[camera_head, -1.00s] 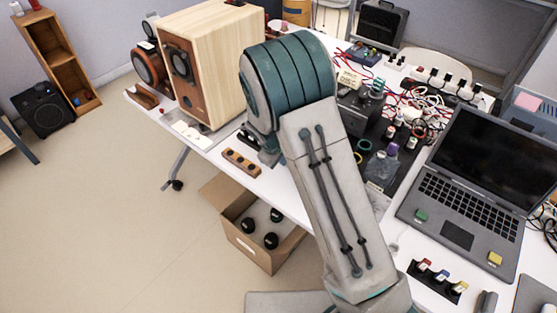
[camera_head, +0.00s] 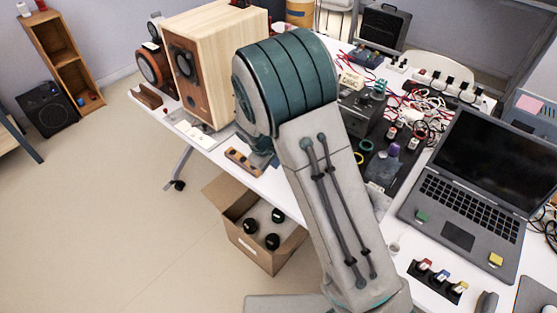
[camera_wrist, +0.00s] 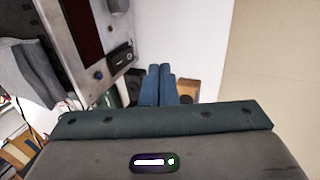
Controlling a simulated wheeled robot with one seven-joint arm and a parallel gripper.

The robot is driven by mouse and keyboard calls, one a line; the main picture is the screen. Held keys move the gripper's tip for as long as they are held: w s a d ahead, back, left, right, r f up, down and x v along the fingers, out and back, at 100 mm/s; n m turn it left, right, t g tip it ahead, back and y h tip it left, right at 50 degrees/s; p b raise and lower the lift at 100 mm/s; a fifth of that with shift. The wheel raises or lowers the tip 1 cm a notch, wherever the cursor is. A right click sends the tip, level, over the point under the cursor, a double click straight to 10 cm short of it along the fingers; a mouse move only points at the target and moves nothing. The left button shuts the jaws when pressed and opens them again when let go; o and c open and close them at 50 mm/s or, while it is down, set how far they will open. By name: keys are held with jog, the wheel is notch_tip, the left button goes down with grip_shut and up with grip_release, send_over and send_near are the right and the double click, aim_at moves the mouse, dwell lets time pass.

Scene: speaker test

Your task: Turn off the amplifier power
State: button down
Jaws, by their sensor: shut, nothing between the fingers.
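In the wrist view, my gripper (camera_wrist: 160,72) is shut and empty, its two blue-grey fingers side by side. To the left of the fingertips is a grey metal unit (camera_wrist: 88,48) with a dark red panel, likely the amplifier. Its face carries a black switch-like part (camera_wrist: 121,57) and a small blue button (camera_wrist: 98,76). The fingers look apart from this face. I cannot tell whether the power is on. In the head view, my arm hides the unit and most of the gripper.
A wooden block with dark knobs (camera_head: 243,162) lies at the table's front edge, beside a large wooden speaker (camera_head: 215,60). An open laptop (camera_head: 455,205) and tangled cables (camera_head: 425,105) are on the right. A cardboard box (camera_head: 245,240) stands on the floor below.

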jog(key=v, duration=1)
jog(key=shift+w+d, duration=0.15)
jog(key=shift+d, duration=0.15)
jog(key=shift+b, duration=0.3)
